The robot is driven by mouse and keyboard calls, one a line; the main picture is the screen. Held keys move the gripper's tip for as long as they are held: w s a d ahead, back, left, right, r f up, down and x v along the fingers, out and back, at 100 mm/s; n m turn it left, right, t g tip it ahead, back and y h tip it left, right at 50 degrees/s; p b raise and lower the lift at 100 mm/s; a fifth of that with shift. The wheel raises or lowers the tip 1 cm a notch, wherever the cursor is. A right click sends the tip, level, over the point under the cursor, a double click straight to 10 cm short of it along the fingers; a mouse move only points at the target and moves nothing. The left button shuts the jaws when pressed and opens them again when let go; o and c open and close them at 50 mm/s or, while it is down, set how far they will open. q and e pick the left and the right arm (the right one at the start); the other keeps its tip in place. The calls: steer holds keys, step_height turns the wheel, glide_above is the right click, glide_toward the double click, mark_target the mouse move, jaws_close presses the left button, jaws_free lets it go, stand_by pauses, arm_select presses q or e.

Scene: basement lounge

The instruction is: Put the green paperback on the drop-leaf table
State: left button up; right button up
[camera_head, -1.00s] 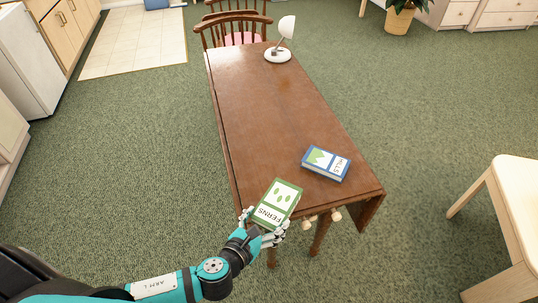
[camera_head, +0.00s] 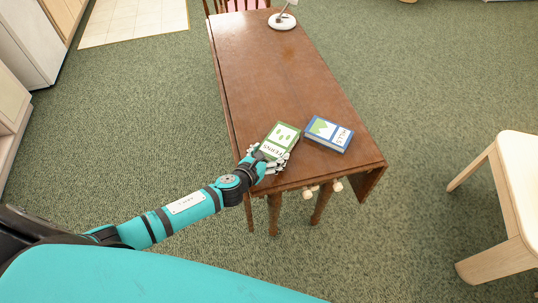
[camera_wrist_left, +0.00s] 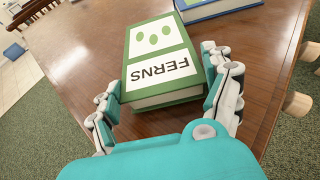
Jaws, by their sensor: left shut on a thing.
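The green paperback (camera_head: 283,135), with a white FERNS label, is at the near end of the brown drop-leaf table (camera_head: 265,70). My left gripper (camera_head: 273,158) is shut on its near end. In the left wrist view the green paperback (camera_wrist_left: 160,60) lies between the gripper's two fingers (camera_wrist_left: 165,95), above the tabletop (camera_wrist_left: 80,55). Whether the book's underside touches the wood, I cannot tell. My right gripper is not in view.
A blue book (camera_head: 328,133) marked HILLS lies on the table just right of the green paperback. A pale wooden stool (camera_head: 510,195) stands at the right. The middle of the tabletop is clear.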

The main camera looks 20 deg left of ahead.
arm_select(q)
steer(key=shift+f, duration=0.1)
steer(key=shift+f, duration=0.15)
steer(key=o, duration=1.2)
steer(key=shift+c, duration=0.2)
steer(key=v, duration=1.2)
